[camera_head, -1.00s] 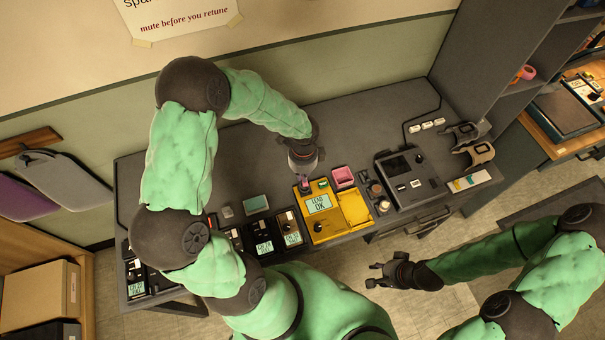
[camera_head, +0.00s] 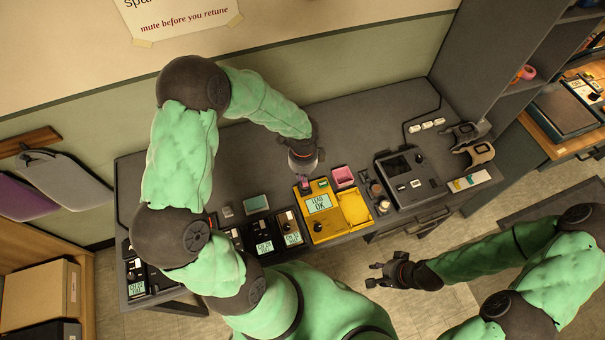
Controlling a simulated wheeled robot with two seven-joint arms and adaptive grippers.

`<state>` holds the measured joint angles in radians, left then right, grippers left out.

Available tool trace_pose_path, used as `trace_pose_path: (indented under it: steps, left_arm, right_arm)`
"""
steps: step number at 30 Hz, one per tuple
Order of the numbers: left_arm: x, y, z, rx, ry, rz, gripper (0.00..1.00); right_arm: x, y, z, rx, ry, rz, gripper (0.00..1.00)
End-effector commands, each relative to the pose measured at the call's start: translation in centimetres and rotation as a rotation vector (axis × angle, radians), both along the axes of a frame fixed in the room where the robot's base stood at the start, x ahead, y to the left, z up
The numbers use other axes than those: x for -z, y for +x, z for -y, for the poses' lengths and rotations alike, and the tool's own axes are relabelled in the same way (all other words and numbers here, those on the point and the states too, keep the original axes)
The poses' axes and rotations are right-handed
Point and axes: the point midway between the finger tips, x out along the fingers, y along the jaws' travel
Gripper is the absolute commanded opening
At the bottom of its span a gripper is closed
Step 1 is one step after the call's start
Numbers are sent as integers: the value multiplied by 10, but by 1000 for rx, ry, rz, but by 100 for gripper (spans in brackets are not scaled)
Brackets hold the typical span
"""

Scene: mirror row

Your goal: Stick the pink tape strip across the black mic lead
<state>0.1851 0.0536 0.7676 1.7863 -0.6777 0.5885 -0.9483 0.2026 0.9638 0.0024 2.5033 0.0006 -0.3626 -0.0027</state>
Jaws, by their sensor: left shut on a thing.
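My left gripper (camera_head: 305,176) reaches down over the back left edge of the yellow lead tester (camera_head: 322,226). It is shut on a small pinkish thing, mostly hidden; I cannot tell whether this is the pink tape strip. The tester's screen reads "LEAD OK". A pink square holder (camera_head: 343,177) sits just right of the gripper, on the tester's back edge. I cannot make out the black mic lead for certain. My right gripper (camera_head: 372,274) is open and empty, out over the floor in front of the desk.
Several handheld units with screens (camera_head: 264,240) stand left of the tester. A dark console (camera_head: 412,180) stands to its right. A black cable (camera_head: 406,126) with white plugs lies at the back right. The desk's back middle (camera_head: 355,125) is clear. A pink tape roll (camera_head: 526,73) sits on the shelf.

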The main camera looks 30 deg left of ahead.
Motion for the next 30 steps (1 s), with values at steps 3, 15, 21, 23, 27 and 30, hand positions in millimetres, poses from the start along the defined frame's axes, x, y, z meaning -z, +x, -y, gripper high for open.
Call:
trace_pose_path:
  steps: [3, 15, 21, 23, 27, 30]
  left_arm:
    - [2, 0, 0, 0, 0, 0, 0]
    - [6, 0, 0, 0, 0, 0, 0]
    - [8, 0, 0, 0, 0, 0, 0]
    - [9, 0, 0, 0, 0, 0, 0]
    - [10, 0, 0, 0, 0, 0, 0]
    - [11, 0, 0, 0, 0, 0, 0]
  right_arm:
    - [1, 0, 0, 0, 0, 0, 40]
    - [4, 0, 0, 0, 0, 0, 40]
    - [6, 0, 0, 0, 0, 0, 40]
    - [6, 0, 0, 0, 0, 0, 40]
    - [8, 0, 0, 0, 0, 0, 40]
    - [8, 0, 0, 0, 0, 0, 40]
